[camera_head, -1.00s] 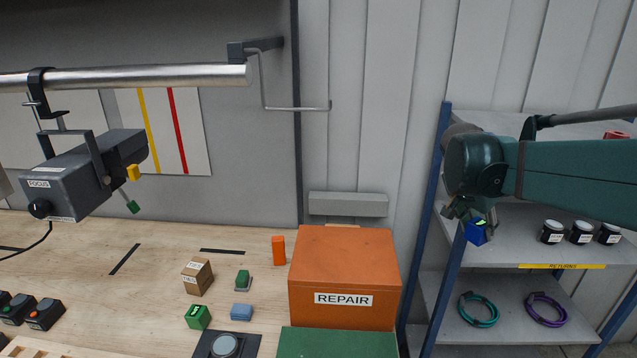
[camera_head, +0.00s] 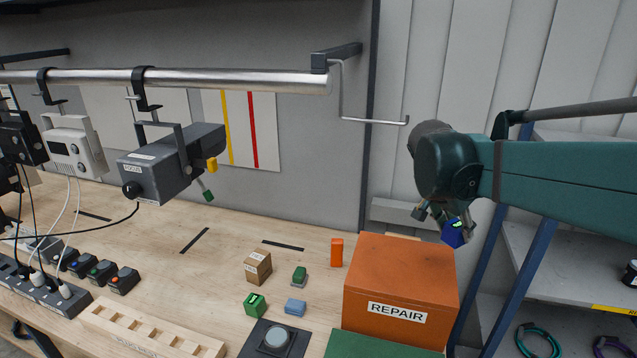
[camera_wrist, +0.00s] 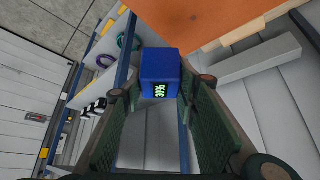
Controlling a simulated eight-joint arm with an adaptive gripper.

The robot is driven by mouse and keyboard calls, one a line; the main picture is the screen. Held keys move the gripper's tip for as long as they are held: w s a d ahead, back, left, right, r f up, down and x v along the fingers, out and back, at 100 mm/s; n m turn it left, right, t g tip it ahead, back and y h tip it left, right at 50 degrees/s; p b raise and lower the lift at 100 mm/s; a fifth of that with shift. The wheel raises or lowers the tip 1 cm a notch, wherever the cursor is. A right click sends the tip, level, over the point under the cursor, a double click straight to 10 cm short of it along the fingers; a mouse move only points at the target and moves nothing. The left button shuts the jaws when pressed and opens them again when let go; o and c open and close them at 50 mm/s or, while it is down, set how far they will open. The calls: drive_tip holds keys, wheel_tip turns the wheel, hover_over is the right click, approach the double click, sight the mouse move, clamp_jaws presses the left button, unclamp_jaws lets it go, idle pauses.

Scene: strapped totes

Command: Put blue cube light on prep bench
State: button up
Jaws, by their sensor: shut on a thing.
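My gripper (camera_head: 442,222) is shut on the blue cube light (camera_head: 454,233) and holds it in the air just above the right rear of the orange REPAIR box, in front of the wall. In the wrist view the blue cube light (camera_wrist: 161,66) sits between the two fingers (camera_wrist: 158,110), with glowing green markings on one face. The prep bench appears to be the wooden bench (camera_head: 220,255) at the left and middle; no label naming it shows.
An orange REPAIR box (camera_head: 400,290) stands on the bench's right end. A green cube (camera_head: 255,305), a cardboard box (camera_head: 257,267) and an orange block (camera_head: 337,252) stand left of it. A grey lamp (camera_head: 170,165) hangs from a rail (camera_head: 230,82). A blue-posted shelf (camera_head: 535,240) stands right.

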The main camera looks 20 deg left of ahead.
drive_tip(key=w+a+f+n+y+p, duration=0.15)
drive_tip(key=a+p, duration=0.25)
drive_tip(key=a, duration=0.7)
drive_tip(key=a+f+n+t+p, duration=0.1)
drive_tip(key=a+f+p, duration=0.2)
drive_tip(key=a, duration=0.8)
drive_tip(key=w+a+f+n+p, duration=0.15)
drive_tip(key=a+p, duration=0.25)
drive_tip(key=a, duration=0.6)
drive_tip(key=s+a+f+n+g+y+b, duration=0.1)
drive_tip(key=s+a+f+n+g+y, duration=0.1)
drive_tip(key=a+n, duration=0.5)
drive_tip(key=s+a+f+n+g+y+b, duration=0.2)
drive_tip(key=s+a+f+n+y, duration=0.2)
drive_tip(key=a, duration=1.1)
drive_tip(key=s+a+f+n+g+y+b, duration=0.2)
drive_tip(key=s+a+f+n, duration=0.5)
drive_tip(key=a+n, duration=0.4)
drive_tip(key=shift+s+a+f+n+y, duration=0.3)
drive_tip(key=shift+s+f+y, duration=0.1)
drive_tip(key=shift+s+y, duration=0.3)
drive_tip(key=shift+f, duration=0.1)
drive_tip(key=shift+f+b, duration=0.35)
drive_tip(key=shift+f, duration=2.65)
drive_tip(key=shift+f, duration=0.15)
drive_tip(key=shift+f, duration=1.75)
